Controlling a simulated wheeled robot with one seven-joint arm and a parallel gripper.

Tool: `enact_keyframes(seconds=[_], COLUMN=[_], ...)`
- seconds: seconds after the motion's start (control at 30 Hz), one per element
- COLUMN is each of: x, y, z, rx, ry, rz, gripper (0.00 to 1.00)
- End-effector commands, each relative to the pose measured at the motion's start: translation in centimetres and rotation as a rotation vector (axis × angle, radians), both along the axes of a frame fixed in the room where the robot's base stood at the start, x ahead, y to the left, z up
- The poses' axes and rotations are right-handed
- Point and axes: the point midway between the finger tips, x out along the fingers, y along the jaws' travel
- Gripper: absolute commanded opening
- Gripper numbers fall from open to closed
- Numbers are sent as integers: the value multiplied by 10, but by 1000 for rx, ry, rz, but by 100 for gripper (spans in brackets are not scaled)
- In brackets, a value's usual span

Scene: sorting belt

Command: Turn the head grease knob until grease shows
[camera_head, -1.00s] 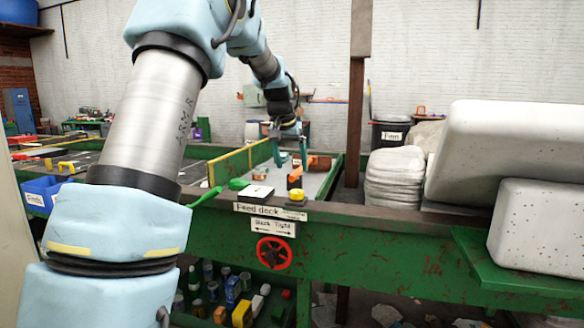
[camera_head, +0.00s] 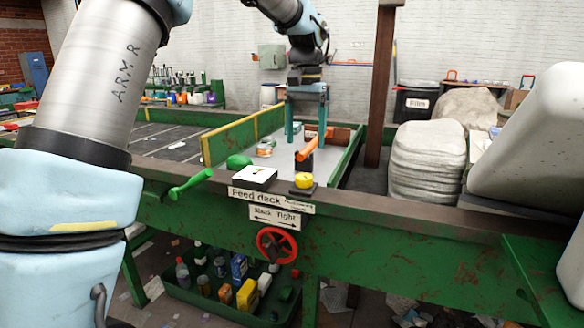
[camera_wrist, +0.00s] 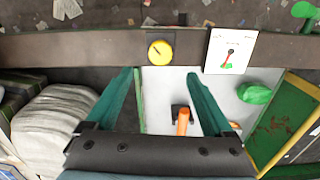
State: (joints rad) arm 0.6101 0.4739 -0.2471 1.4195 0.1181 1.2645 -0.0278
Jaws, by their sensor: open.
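A round yellow knob (camera_head: 304,181) with a dark mark on top sits on a dark base on the green frame's front rail. It also shows in the wrist view (camera_wrist: 160,50), just beyond my fingertips. No label naming a grease knob is readable, and I see no grease. My gripper (camera_head: 305,140) is open and empty, pointing down above the grey deck behind the rail. An orange-handled lever (camera_head: 307,146) stands close by; in the wrist view it lies between the teal fingers (camera_wrist: 160,76). Nothing touches the yellow knob.
A white card with a dial (camera_wrist: 231,50) and a green bulb-shaped thing (camera_head: 238,161) are beside the knob. A red handwheel (camera_head: 276,245) hangs below the "Slack Tight" sign. Bales (camera_head: 428,160) stand right; a green tray (camera_head: 215,308) holds bottles below.

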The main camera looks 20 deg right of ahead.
Motion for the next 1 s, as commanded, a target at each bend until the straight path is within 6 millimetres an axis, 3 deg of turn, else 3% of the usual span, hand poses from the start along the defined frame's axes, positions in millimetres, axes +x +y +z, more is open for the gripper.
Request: enact_keyframes(seconds=[0.53, 0.7, 1.0], x=[1, 1, 1], y=[1, 1, 1], z=[-89, -100, -101], rx=[-1, -1, -1], ry=[1, -1, -1], rz=[2, 2, 2], gripper=[86, 86, 84])
